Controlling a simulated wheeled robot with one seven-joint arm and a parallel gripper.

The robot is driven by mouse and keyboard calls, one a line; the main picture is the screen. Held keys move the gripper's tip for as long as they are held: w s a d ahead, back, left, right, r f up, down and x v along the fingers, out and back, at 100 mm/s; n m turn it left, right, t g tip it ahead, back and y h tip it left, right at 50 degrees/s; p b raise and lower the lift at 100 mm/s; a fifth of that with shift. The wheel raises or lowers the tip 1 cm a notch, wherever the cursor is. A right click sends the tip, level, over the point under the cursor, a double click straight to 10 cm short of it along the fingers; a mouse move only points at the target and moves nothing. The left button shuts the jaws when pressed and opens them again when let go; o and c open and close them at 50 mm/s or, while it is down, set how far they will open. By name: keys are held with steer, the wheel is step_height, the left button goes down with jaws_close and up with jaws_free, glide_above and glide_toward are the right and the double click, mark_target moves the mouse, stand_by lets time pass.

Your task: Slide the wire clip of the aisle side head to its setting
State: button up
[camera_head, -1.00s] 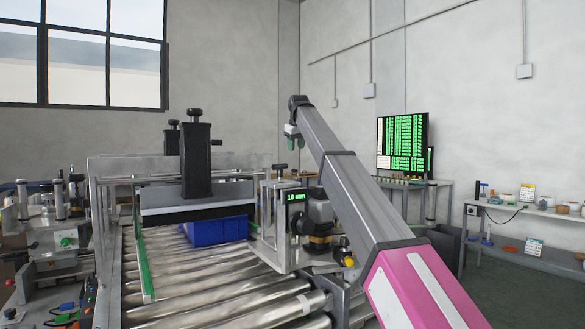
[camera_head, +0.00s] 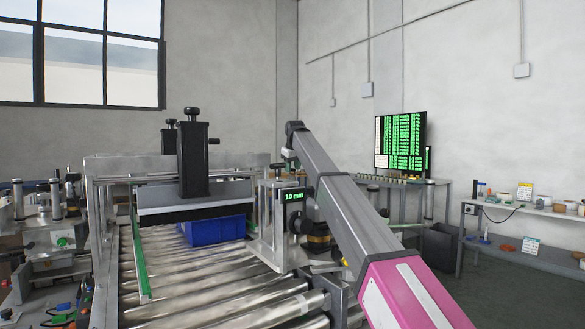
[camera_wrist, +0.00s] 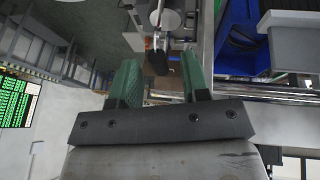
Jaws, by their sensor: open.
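The side head with the dark display reading 10 mm (camera_head: 293,196) stands at the right edge of the roller conveyor, partly behind my arm. A dark round body (camera_head: 318,230) sits low on it. My gripper (camera_wrist: 160,65) is open in the wrist view, its two green fingers apart and nothing held. A black-tipped metal rod (camera_wrist: 157,62) shows in the gap between the fingers, beyond them; I cannot tell whether it is the wire clip. In the head view the fingers are hidden near the top of my arm. I cannot make out the wire clip or its scale there.
A blue bin (camera_head: 215,231) lies on the rollers (camera_head: 205,285) under a black column (camera_head: 194,165) with a wide grey head. A green guide rail (camera_head: 139,255) runs along the left. A screen (camera_head: 400,140) and side benches (camera_head: 530,222) stand to the right, with open floor before them.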

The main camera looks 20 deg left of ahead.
jaws_close()
step_height(320, 180, up, 6)
steer(key=shift+f, duration=0.15)
jaws_free()
steer(key=shift+f, duration=0.1)
steer(key=v, duration=1.1)
steer(key=shift+f, duration=0.1)
stand_by(0.4)
